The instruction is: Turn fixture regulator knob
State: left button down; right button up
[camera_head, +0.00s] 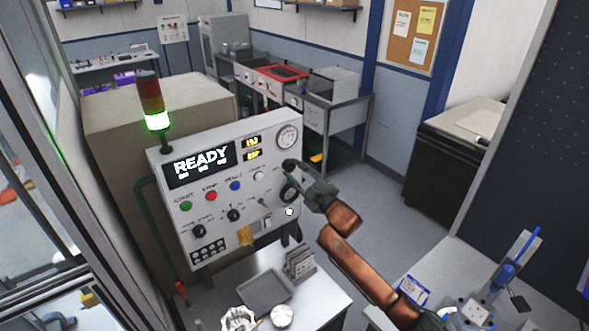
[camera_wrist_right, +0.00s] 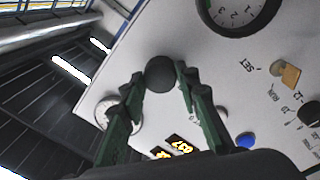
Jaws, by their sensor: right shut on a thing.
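The control panel (camera_head: 225,180) stands upright on the left of the head view, with a READY display. A black round knob (camera_head: 289,165) sits at its right side, under a round white gauge (camera_head: 287,136). My right gripper (camera_head: 297,168) reaches it from the right and is shut on it. In the right wrist view the knob (camera_wrist_right: 160,74) lies between the two green fingertips, which touch or nearly touch its sides. The knob's marks cannot be made out. My left gripper is not in view.
A round numbered dial (camera_wrist_right: 240,10) lies close to the knob. A blue button (camera_head: 235,186), a red button (camera_head: 211,195) and a green button (camera_head: 186,206) are on the panel to the left. A white table (camera_head: 318,297) with a grey tray (camera_head: 265,291) stands below.

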jog(key=m+p, duration=0.2)
jog(key=m, duration=0.2)
jog(key=shift+m, duration=0.4)
jog(key=shift+f+m+h+p, duration=0.1)
jog(key=shift+m+h+p, duration=0.4)
jog(key=shift+m, duration=1.1)
jog(key=shift+s, duration=0.1)
jog(key=o, duration=1.2)
jog(key=shift+c, duration=0.2)
jog(key=v, duration=1.2)
